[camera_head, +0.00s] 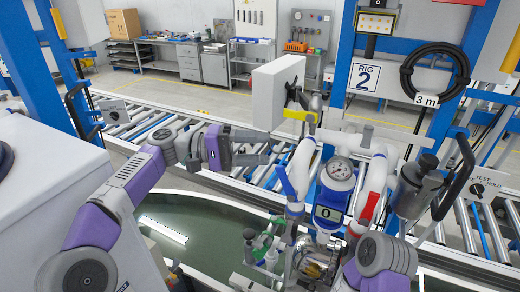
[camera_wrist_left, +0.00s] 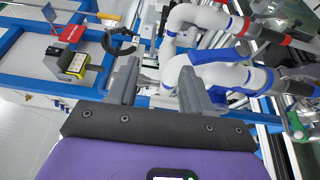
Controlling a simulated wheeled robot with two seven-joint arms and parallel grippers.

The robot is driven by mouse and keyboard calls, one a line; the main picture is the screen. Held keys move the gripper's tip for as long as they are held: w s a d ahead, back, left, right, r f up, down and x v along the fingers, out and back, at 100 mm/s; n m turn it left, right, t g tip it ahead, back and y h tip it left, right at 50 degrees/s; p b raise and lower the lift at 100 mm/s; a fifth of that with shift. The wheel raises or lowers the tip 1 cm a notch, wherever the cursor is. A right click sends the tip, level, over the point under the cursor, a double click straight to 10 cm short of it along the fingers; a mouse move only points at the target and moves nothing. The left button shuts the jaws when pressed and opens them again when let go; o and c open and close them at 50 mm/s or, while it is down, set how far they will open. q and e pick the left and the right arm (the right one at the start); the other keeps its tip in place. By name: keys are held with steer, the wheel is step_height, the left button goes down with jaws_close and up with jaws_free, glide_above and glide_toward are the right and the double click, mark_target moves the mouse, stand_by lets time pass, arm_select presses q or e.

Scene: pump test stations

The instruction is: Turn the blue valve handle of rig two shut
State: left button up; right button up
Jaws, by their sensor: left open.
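The blue valve handle (camera_head: 286,183) is a slim lever in the head view, slanting beside the left white pipe (camera_head: 301,165) of the rig with the "RIG 2" sign (camera_head: 365,78). My left gripper (camera_head: 271,151) is open and empty, up and left of the blue handle and apart from it. In the left wrist view, the open fingers (camera_wrist_left: 158,78) point toward the rig, with white pipes (camera_wrist_left: 228,76) at and right of the fingertips.
A red handle (camera_head: 370,208), a green handle (camera_head: 262,248) and a yellow handle (camera_head: 299,115) are nearby. A roller conveyor (camera_head: 255,172) runs behind. A black hose coil (camera_head: 435,72) hangs at right.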

arm_select(q)
step_height(320, 180, up, 6)
steer(key=a+p, duration=0.2)
steer(key=p, duration=0.1)
steer(key=shift+s+a+f+p, duration=0.25)
steer(key=shift+s+a+p, duration=0.05)
steer(key=shift+s, duration=0.15)
